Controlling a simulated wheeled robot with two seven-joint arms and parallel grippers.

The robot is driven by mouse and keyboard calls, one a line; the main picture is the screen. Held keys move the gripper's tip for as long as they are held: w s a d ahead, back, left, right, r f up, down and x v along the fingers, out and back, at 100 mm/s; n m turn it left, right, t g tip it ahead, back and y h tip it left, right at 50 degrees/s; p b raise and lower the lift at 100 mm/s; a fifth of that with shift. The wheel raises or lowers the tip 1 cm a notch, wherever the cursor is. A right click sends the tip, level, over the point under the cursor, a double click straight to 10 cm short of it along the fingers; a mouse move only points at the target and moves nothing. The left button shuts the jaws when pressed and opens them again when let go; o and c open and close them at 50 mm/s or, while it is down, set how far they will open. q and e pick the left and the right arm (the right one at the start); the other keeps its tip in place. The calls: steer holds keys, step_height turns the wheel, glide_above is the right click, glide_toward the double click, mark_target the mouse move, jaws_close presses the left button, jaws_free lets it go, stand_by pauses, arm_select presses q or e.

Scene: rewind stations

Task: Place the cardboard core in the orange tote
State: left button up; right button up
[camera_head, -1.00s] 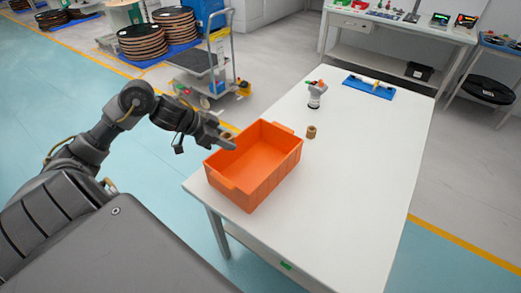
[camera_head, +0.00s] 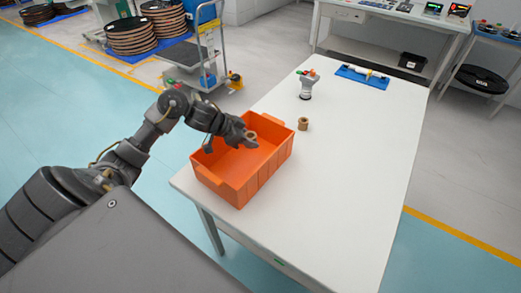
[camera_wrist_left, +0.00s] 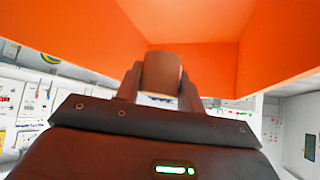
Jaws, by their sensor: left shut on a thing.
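A brown cardboard core (camera_head: 251,135) is held between the fingers of my left gripper (camera_head: 249,141), over the back part of the orange tote (camera_head: 236,188). In the left wrist view the core (camera_wrist_left: 161,73) sits between the two fingers, with the tote's orange walls (camera_wrist_left: 195,57) beyond it. The tote stands on the white table near its left edge. A second brown core (camera_head: 303,124) stands on the table just right of the tote, apart from it. The tote's floor is partly hidden by its walls and my gripper. My right gripper is not in view.
A grey device with a red and green top (camera_head: 307,84) and a blue tray (camera_head: 362,77) sit at the table's far end. The white table (camera_head: 345,160) is clear to the right and front. A cart (camera_head: 190,55) stands beyond the table's left side.

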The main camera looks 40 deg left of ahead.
arm_select(q)
glide_above(261, 159)
step_height(261, 159, down, 5)
steer(key=shift+f+b, duration=0.2)
steer(key=shift+b, duration=0.1)
steer(key=shift+w+f, duration=0.1)
steer(key=shift+f, duration=1.55)
steer(key=shift+f, duration=0.2)
steer(key=o, duration=1)
steer(key=shift+a+r, duration=0.1)
steer(key=shift+r, duration=0.25)
steer(key=v, duration=1.1)
steer(key=shift+s+r, duration=0.25)
steer(key=shift+s, duration=0.05)
